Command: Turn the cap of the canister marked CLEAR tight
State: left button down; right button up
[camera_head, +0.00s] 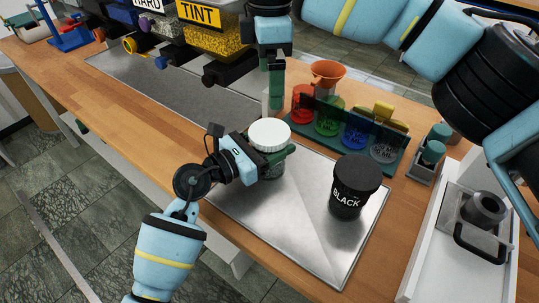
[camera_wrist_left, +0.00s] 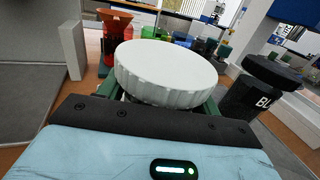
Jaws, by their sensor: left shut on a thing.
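A canister (camera_head: 273,170) with a broad white cap (camera_head: 269,134) stands on the metal plate. No label on it shows, so I cannot read CLEAR. The white ribbed cap fills the middle of the left wrist view (camera_wrist_left: 167,75) and sits on top of the canister. My left gripper (camera_head: 272,160) is shut around the canister's body, just below the cap, with its green fingers at the sides. My right gripper (camera_head: 275,85) hangs downward behind the canister, apart from the cap. Whether its fingers are open is not clear.
A black-lidded canister marked BLACK (camera_head: 346,201) stands to the right on the metal plate (camera_head: 300,230). A green rack with coloured cups (camera_head: 328,122) and an orange funnel (camera_head: 327,72) are behind. A yellow TINT hopper (camera_head: 210,30) is at the back. A white tray (camera_head: 425,270) lies right.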

pick_arm(q)
jog(key=shift+c, duration=1.2)
grip_release()
jog(key=v, duration=0.7)
jog(key=shift+s+a, duration=0.2)
jog(key=shift+a, duration=0.1)
